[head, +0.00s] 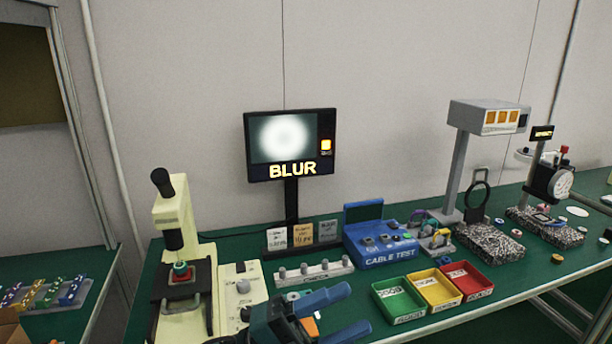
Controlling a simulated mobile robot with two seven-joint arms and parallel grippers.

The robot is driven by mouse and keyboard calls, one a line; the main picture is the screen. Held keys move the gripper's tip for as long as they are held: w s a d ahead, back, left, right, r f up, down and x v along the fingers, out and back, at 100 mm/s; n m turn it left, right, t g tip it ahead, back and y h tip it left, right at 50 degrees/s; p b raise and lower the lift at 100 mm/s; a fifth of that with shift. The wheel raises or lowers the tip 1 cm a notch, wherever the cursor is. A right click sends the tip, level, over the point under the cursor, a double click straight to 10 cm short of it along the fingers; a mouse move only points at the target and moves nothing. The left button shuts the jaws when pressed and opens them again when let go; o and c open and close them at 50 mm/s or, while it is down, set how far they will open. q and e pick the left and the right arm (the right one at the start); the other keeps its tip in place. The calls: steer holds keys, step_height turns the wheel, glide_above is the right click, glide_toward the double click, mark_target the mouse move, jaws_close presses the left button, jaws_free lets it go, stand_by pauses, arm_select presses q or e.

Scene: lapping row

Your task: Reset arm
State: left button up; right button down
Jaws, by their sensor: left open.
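My left gripper (357,309) is at the bottom centre of the head view, its two blue fingers spread apart and pointing right. Nothing shows between the fingertips except the green table top behind them. The gripper is in front of the cream microscope's base and the white knobbed strip (314,271), and left of the green tray (399,301). A small orange and white patch shows near the finger roots; I cannot tell what it is. My right gripper is not in view.
The cream microscope (172,217) stands left, with a red and green piece on its stage. A monitor (291,146) reading BLUR stands behind. The blue CABLE TEST box (381,242), yellow tray (434,290), red tray (466,281) and a grey stand (456,174) fill the right.

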arm_select(q)
steer(key=w+a+f+n+t+y, duration=0.1)
steer(key=a+f+n+t+y, duration=0.6)
steer(key=n, duration=0.5)
steer(key=w+a+f+n+t+y, duration=0.1)
steer(key=a+f+n+t+y, duration=0.4)
steer(key=f+n+t+y, duration=0.5)
steer(key=s+a+f+n+g+y, duration=0.1)
steer(key=s+a+f+n+g, duration=0.2)
steer(key=s+f, duration=0.3)
steer(key=s+a+f+n+g+y+p, duration=0.1)
steer(key=s+a+f+n+g, duration=0.2)
steer(key=s+f+n+g, duration=0.1)
step_height(320, 180, down, 3)
steer(key=s+g, duration=0.1)
steer(key=g, duration=0.1)
steer(key=shift+s+a+r+n+g, duration=0.2)
steer(key=shift+s+a+n+g, duration=0.1)
steer(key=shift+s+a+n, duration=0.1)
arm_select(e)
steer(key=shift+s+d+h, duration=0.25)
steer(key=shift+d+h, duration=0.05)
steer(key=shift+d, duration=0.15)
arm_select(q)
steer(key=shift+w+d, duration=0.1)
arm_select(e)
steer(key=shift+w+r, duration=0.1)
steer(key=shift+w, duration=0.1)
